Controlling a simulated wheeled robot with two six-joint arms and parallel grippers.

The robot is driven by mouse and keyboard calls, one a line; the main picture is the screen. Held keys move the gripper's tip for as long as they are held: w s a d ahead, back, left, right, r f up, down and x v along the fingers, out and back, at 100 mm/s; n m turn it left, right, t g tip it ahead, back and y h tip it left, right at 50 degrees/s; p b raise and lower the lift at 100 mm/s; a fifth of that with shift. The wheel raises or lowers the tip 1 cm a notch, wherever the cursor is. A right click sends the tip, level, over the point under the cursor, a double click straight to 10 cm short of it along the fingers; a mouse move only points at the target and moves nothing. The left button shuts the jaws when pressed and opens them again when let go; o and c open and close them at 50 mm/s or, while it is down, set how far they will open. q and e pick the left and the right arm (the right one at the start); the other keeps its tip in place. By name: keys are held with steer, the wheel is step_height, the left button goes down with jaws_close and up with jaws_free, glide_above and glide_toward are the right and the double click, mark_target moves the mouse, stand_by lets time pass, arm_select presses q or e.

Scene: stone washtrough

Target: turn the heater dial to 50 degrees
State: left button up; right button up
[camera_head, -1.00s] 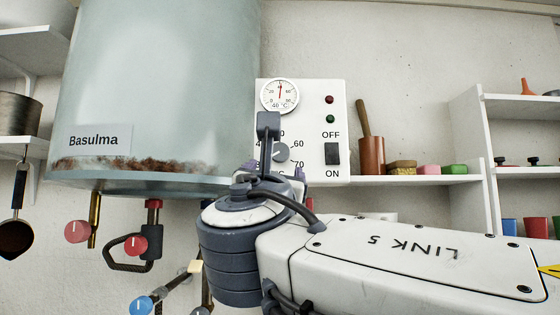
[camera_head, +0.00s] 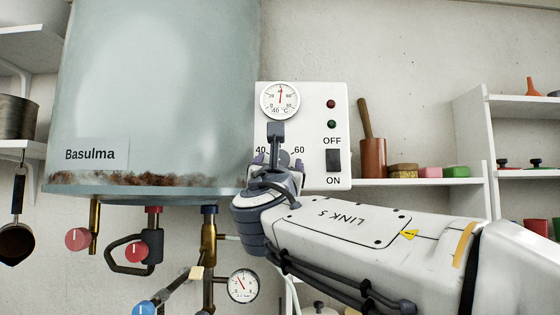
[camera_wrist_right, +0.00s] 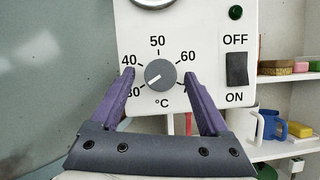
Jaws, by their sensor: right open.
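The heater dial (camera_wrist_right: 160,75) is a round grey knob on a white control panel (camera_wrist_right: 210,20). The scale runs from 30 through 50 at the top to 60 and beyond. My right gripper (camera_wrist_right: 159,82) is open, with one purple finger on each side of the dial; gaps show between the fingers and the knob, and one fingertip covers part of the scale at the lower right. In the head view the gripper (camera_head: 279,163) partly hides the dial. My left gripper is not in view.
A thermometer (camera_head: 280,100) sits above the dial, its needle pointing about straight up. An OFF/ON switch (camera_head: 333,160) lies right of the dial. The large boiler tank (camera_head: 160,80) stands close on the left, with valves (camera_head: 78,239) below. Shelves (camera_head: 420,182) are to the right.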

jaws_close()
steer(key=shift+m, duration=0.6)
steer(key=shift+a+r+m+g+h+p, duration=0.1)
steer(key=shift+r+m+g+h+p, duration=0.8)
steer(key=shift+m, duration=3.25)
steer(key=shift+a+f+m+g+h+p, duration=0.15)
steer(key=shift+m+g+p, duration=1.5)
steer(key=shift+m, duration=2.55)
steer(key=shift+a+r+m+g+h+p, duration=0.1)
steer(key=shift+r+m+g+h+p, duration=0.8)
steer(key=shift+m, duration=3.25)
steer(key=shift+d+f+g+y+p, duration=0.1)
steer(key=shift+f+g+y+p, duration=0.25)
steer(key=shift+f+g, duration=0.15)
